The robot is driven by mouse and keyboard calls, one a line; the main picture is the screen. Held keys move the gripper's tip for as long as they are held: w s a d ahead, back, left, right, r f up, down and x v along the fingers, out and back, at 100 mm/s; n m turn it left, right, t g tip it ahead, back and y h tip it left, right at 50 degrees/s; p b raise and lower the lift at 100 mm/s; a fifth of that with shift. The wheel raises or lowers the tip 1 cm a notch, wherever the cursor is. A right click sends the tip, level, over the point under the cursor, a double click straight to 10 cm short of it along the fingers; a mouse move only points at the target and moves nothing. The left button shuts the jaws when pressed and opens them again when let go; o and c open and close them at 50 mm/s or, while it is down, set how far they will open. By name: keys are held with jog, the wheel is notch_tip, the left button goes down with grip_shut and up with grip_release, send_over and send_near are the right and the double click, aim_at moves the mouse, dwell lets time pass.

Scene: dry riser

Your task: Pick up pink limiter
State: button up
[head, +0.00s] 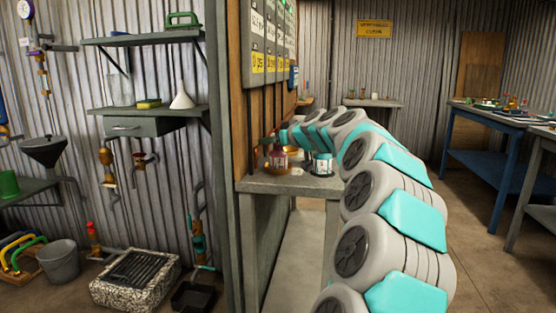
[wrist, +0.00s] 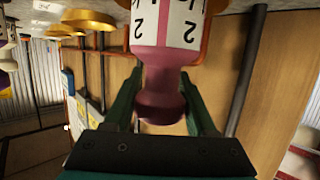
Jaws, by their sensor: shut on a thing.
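The pink limiter (wrist: 165,60) is a pink, bottle-like piece with a white label marked with the figure 2. In the wrist view it fills the upper middle, and its narrow neck and rounded knob sit between my fingers. My gripper (wrist: 160,88) has dark green fingers, one on each side of the neck, shut on it. In the head view my arm reaches to the small grey table, and a reddish labelled piece (head: 278,158) shows at its end. Whether the limiter touches the tabletop is hard to tell.
The grey table (head: 290,185) also bears another white-labelled piece (head: 322,164) and a yellow dish. A wooden wall edge and a gauge board (head: 268,45) stand close behind and left.

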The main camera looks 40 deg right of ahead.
grip_shut()
jog(key=shift+d+r, duration=0.1)
jog(key=shift+r, duration=0.05)
dwell(0.4)
